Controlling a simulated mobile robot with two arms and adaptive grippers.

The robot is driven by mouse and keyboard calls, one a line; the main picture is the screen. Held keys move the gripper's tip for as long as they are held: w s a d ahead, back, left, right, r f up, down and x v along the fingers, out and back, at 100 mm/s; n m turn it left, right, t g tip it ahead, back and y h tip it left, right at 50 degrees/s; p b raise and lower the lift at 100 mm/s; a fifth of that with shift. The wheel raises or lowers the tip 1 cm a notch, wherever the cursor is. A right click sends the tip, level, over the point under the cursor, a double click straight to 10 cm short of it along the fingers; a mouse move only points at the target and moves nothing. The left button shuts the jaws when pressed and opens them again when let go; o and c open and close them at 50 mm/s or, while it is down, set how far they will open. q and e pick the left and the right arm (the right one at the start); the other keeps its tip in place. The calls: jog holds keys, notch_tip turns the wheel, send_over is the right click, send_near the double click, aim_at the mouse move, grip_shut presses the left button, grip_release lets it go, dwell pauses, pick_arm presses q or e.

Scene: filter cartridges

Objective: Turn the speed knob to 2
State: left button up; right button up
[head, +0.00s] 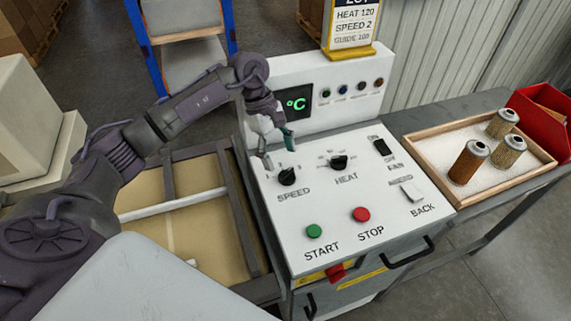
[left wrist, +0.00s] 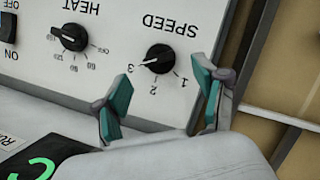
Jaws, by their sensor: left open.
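The black speed knob (head: 287,177) is on the white control panel (head: 330,220), at its left, above the SPEED label. In the left wrist view the knob (left wrist: 160,58) appears upside down with the numbers 1, 2 and 3 around it, and its white mark points toward 3. My left gripper (head: 277,150) is above the panel, just behind the knob in the head view. Its teal-padded fingers (left wrist: 163,85) are apart and empty, and do not appear to touch the knob. My right gripper does not show.
The heat knob (head: 339,162) is to the right, with the black fan switch (head: 381,147) beyond. Green start (head: 314,231) and red stop (head: 361,214) buttons sit in front. A card (head: 353,25) reads HEAT 120, SPEED 2. A wooden tray (head: 456,194) holds filter cartridges (head: 467,163).

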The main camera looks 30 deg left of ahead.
aim_at(286, 171)
pick_arm(q)
jog(key=p+x, duration=0.1)
jog(key=x, duration=0.3)
jog(key=shift+d+f, duration=0.2)
jog(key=shift+f, duration=0.3)
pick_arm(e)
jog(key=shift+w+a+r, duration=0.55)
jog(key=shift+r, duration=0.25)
